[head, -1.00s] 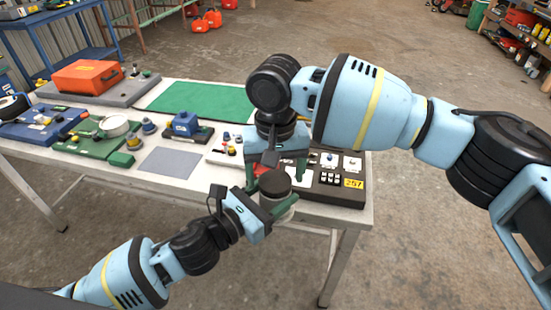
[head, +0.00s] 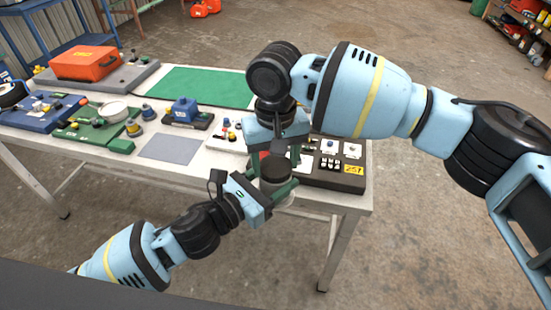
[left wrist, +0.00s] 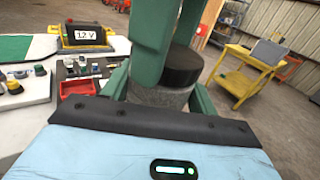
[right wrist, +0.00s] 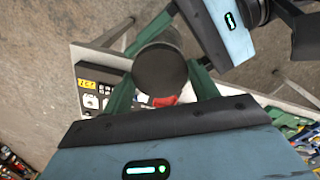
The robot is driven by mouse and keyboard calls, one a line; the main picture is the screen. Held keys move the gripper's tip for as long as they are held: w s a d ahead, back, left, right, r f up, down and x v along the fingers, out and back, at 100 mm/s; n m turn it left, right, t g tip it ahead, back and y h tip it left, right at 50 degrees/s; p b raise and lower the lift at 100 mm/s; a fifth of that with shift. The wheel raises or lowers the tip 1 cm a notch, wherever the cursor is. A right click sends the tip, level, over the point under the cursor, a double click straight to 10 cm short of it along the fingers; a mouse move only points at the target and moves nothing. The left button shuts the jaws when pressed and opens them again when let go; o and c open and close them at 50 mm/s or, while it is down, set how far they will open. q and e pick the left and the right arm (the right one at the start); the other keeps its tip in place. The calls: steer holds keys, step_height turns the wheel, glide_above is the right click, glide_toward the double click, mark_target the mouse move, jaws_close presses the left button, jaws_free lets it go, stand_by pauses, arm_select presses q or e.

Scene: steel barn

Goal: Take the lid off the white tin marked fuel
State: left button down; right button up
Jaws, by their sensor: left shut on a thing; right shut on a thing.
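The tin has a dark round lid (head: 275,168) and a pale grey-white body (head: 284,199). It is held upright at the table's front edge. My left gripper (head: 280,192) is shut around the body from the side. My right gripper (head: 275,160) comes from above and is shut on the lid. In the left wrist view the lid (left wrist: 182,66) sits on the body (left wrist: 160,96), with no clear gap showing. The right wrist view looks down on the lid (right wrist: 160,72) between my green fingers. No fuel marking is readable.
A yellow stand (left wrist: 245,80) is farther off. The floor in front is open.

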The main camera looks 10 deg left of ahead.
arm_select(q)
steer(key=shift+r, duration=0.1)
arm_select(e)
steer(key=n, duration=0.4)
steer(key=shift+n, duration=0.3)
steer(key=n, duration=0.4)
steer(key=shift+n, duration=0.3)
steer(key=n, duration=0.8)
steer(key=shift+w+d, duration=0.1)
steer(key=shift+r, duration=0.35)
steer(key=shift+r, duration=0.75)
steer(key=shift+r, duration=0.1)
